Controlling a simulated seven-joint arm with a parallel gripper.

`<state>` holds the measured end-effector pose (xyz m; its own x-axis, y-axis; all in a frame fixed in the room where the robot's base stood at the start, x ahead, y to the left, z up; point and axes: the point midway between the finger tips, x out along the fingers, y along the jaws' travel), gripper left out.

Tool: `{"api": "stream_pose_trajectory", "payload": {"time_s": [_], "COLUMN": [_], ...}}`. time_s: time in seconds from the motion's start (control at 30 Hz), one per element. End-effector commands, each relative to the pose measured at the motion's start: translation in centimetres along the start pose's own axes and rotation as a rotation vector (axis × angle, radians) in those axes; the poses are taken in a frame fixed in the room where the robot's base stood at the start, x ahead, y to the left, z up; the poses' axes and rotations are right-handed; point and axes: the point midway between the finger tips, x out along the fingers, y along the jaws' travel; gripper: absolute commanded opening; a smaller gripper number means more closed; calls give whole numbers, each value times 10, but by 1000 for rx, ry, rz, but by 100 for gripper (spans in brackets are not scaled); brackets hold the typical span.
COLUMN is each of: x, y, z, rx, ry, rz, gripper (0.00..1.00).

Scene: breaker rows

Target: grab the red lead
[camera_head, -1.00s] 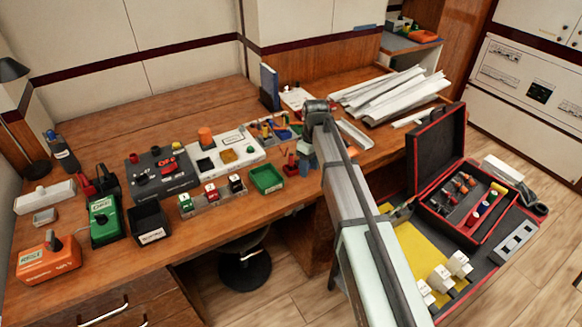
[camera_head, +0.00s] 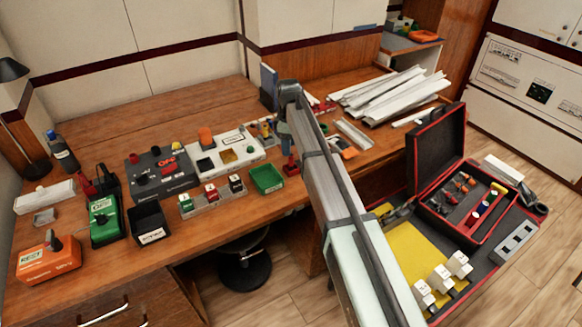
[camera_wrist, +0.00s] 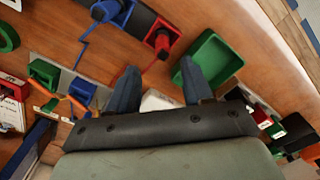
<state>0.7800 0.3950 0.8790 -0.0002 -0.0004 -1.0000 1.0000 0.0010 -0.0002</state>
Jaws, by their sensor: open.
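A red plug-like piece with a thin red wire, which looks like the red lead, stands on a dark base in the wrist view (camera_wrist: 160,40). In the head view it shows as a small red upright shape (camera_head: 290,165) just below my gripper, on the bench near its front edge. My gripper (camera_wrist: 157,76) is open, with two blue fingers apart and nothing held between them. The red piece lies beyond the gap between the fingertips, apart from them. In the head view my gripper (camera_head: 284,133) hangs above the bench, and its fingers are hard to make out.
A green tray (camera_wrist: 225,55) lies close beside my right finger. Blue (camera_wrist: 80,91) and green (camera_wrist: 45,76) plugs stand to the left. A rack of small switch blocks (camera_head: 213,198) lies left of the green tray in the head view. An open black case (camera_head: 434,145) stands at the right.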

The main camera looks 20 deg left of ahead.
Motion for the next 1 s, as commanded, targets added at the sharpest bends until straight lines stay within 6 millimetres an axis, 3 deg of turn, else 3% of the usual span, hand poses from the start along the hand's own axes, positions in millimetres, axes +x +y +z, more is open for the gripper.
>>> {"api": "stream_pose_trajectory", "payload": {"time_s": [0.37,0.7,0.97,1.0], "x": [19,59,62,62], "y": [-2,-6,-5,-5], "z": [3,9,9,9], "rx": [1,1,1,1], "ry": [0,0,1,1], "rz": [-1,0,1,1], "gripper": [50,50,50,47]}}
